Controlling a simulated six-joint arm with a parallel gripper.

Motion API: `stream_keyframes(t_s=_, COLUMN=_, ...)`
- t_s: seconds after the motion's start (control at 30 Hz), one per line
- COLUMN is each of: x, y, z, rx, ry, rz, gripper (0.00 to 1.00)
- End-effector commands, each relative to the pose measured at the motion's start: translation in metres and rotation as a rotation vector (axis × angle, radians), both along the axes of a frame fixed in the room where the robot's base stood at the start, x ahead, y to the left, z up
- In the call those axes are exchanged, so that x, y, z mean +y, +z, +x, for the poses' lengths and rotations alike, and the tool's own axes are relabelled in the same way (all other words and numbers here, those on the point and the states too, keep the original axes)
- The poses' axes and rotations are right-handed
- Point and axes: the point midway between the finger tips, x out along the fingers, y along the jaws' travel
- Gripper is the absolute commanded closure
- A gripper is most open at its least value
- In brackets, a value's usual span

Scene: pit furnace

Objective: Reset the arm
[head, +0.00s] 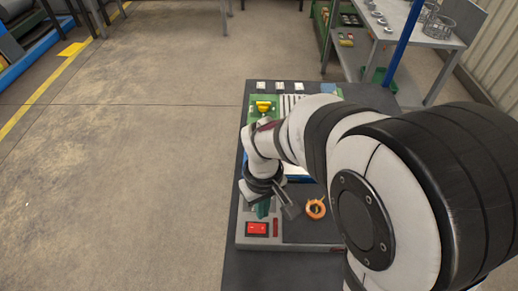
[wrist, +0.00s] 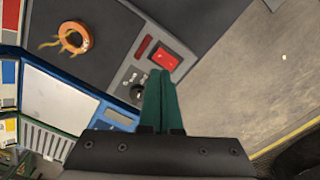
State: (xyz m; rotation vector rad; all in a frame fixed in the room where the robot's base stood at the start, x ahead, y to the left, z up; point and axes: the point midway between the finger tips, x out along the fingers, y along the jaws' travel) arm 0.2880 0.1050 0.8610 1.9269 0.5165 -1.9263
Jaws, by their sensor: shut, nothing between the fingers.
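My gripper (wrist: 160,92) is shut and empty in the wrist view, its two green fingers together. They point toward the corner of the bench panel, over or near a dark round knob (wrist: 137,90) and just short of the red rocker switch (wrist: 165,59). I cannot tell whether they touch the panel. In the head view my gripper (head: 264,208) is low over the front left part of the dark bench (head: 229,262), behind the red switch (head: 257,229). My arm hides much of the bench there.
An orange ring-shaped coil (head: 315,208) lies on the bench right of my gripper; it also shows in the wrist view (wrist: 74,38). A yellow-topped part (head: 263,107) stands on a green board at the back. A blue-framed panel (wrist: 65,100) lies beside my fingers. Open floor lies left.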

Motion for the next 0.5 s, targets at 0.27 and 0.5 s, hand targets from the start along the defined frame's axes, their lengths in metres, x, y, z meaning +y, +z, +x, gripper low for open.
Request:
stream_keyframes(t_s=0.27, x=-0.027, y=0.033, z=-0.027, rx=0.005, ry=-0.215, rz=0.023, gripper=1.0)
stream_keyframes(t_s=0.5, x=-0.071, y=0.084, z=-0.137, rx=0.076, ry=-0.877, rz=0.114, gripper=1.0)
